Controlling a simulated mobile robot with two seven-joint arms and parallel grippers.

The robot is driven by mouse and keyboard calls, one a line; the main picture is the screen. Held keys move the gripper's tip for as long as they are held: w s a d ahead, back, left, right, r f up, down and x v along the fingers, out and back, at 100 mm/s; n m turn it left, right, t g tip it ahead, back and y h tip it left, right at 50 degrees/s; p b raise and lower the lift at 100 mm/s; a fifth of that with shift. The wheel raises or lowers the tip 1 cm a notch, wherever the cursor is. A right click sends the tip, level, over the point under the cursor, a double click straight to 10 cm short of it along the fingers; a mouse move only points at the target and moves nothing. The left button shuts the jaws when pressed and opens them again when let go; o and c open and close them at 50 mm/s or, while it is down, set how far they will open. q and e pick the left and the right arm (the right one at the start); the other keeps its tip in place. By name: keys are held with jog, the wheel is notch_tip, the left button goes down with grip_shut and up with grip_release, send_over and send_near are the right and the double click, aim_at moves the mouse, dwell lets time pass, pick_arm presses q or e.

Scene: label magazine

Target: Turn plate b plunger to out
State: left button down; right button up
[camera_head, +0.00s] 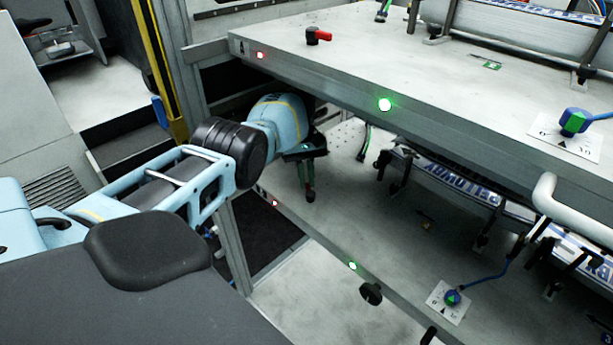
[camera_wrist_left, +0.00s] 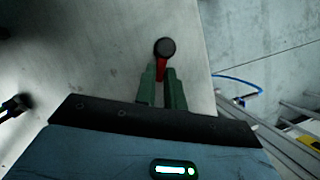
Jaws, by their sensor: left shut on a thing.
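The plate b plunger (camera_wrist_left: 162,66) has a black round hub and a red lever in the left wrist view. The lever points down the picture, between the tips of the two green fingers. My left gripper (camera_wrist_left: 162,75) is shut on this red lever. In the head view my left gripper (camera_head: 309,183) is under the upper plate, at the left end of the lower plate, plate b (camera_head: 345,200). The plunger cannot be made out there behind the gripper. My right gripper is not in view.
The upper plate, marked A (camera_head: 420,50), overhangs my left wrist closely and has its own red-handled plunger (camera_head: 318,36). A green light (camera_head: 352,266) and a red light (camera_head: 275,203) are on the lower plate's edge. A blue knob (camera_head: 452,297) is at right.

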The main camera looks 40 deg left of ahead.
pick_arm(q)
jog(key=shift+w+a+r, duration=0.1)
jog(key=c, duration=1.5)
grip_release()
